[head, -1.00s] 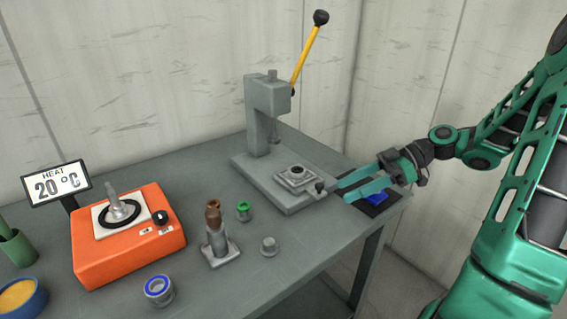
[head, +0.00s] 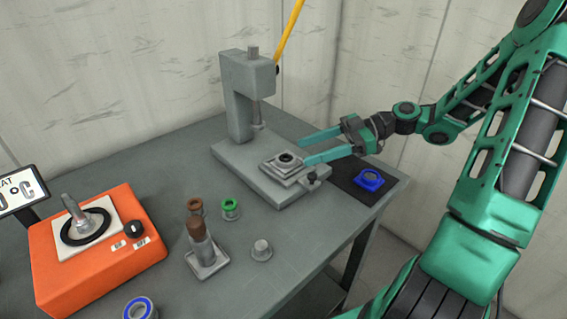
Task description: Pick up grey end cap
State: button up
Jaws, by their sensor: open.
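The grey end cap (head: 261,250) is a small light-grey stepped piece. It stands on the table to the right of the small stand with the brown-topped post. My gripper (head: 304,151) is open and empty, its two teal fingers pointing left over the press base. It is above and to the right of the end cap, well apart from it. Nothing hides the end cap.
The press (head: 246,100) with its yellow lever stands behind. The post stand (head: 203,252), a brown ring (head: 196,207) and a green-topped piece (head: 231,209) are left of the cap. An orange heater (head: 95,255) is farther left. A blue part (head: 370,180) lies on a dark mat. Bare table lies in front of the cap.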

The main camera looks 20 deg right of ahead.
aim_at(287, 158)
jog(key=x, duration=0.5)
jog(key=shift+w+d+f, duration=0.2)
jog(key=shift+f, duration=0.1)
jog(key=c, duration=1.2)
jog(key=shift+o, duration=0.2)
jog(key=shift+r, duration=0.1)
